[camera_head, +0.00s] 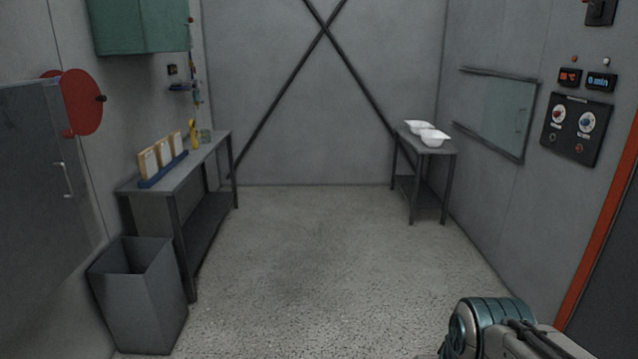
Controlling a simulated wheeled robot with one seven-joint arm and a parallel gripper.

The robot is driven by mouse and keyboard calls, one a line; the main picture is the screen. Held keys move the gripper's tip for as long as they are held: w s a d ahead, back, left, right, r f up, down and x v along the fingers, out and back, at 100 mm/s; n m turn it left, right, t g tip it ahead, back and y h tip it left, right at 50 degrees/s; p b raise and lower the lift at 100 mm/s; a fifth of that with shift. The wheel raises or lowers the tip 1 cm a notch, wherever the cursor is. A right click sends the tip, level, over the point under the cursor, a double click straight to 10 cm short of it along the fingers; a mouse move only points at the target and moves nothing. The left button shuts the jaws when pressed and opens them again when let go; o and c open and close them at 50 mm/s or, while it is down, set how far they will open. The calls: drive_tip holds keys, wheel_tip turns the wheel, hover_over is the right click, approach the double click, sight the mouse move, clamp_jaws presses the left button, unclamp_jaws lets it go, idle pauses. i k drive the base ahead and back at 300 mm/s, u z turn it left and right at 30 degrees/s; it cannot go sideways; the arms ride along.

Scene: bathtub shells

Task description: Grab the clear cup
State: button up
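A small greenish, see-through object that looks like the clear cup (206,136) stands near the far end of the grey table (168,178) along the left wall. It is small and far off, so its details are hard to make out. A yellow object (194,134) stands just to its left. Part of my arm shows at the bottom right, well away from that table. My gripper is not in view.
A blue rack (163,170) with several upright panels sits on the left table. A grey bin (140,295) stands at its near end. A small table (437,150) with white basins (433,137) stands at the back right. The middle floor (310,255) is clear.

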sight(205, 133)
drive_tip(key=i, duration=4.6)
drive_tip(key=u, duration=0.4)
drive_tip(key=i, duration=1.55)
drive_tip(key=u, duration=0.65)
drive_tip(key=i, duration=1.7)
drive_tip(key=u, duration=1.5)
drive_tip(key=i, duration=1.85)
drive_tip(key=u, duration=0.65)
